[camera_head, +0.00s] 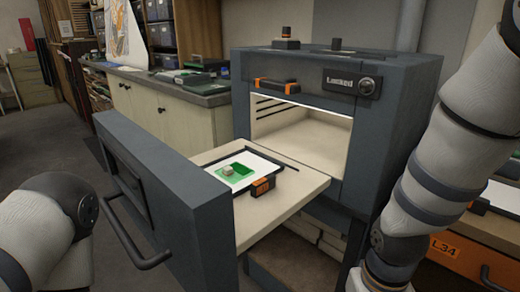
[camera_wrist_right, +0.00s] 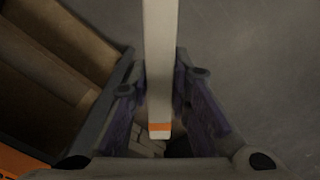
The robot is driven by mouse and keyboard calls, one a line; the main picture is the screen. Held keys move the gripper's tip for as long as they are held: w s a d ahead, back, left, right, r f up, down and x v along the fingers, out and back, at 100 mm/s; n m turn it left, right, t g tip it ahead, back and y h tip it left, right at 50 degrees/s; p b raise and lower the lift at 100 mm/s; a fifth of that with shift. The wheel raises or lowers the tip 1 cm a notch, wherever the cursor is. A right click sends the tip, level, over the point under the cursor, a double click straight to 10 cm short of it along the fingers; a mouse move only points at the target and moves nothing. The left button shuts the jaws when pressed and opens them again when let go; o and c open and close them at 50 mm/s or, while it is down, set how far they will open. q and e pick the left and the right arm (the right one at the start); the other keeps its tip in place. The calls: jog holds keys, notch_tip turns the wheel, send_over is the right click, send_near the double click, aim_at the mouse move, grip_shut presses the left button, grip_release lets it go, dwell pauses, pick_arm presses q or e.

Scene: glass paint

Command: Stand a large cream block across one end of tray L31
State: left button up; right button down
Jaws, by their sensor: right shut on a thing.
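A long pale cream block (camera_wrist_right: 161,40) with an orange band at its near end runs between the fingers of my right gripper (camera_wrist_right: 160,95) in the right wrist view. The gripper is shut on it. The block's far end is cut off by the top of the picture. In the head view my right arm comes down at the right, with its gripper out of frame. My left arm shows only in part at the lower left, and its gripper is out of view. I cannot make out a tray marked L31 in either view.
A dark grey kiln (camera_head: 262,66) has its deck (camera_head: 300,181) pulled out, carrying a white sheet with a green pane (camera_head: 238,166) and a small block. The thick door (camera_head: 180,190) stands at its front. An orange drawer marked L34 (camera_head: 462,250) is at the right.

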jog(key=s+f, duration=0.3)
jog(key=f, duration=0.4)
jog(key=shift+s+r, duration=0.1)
jog(key=shift+r, duration=2.05)
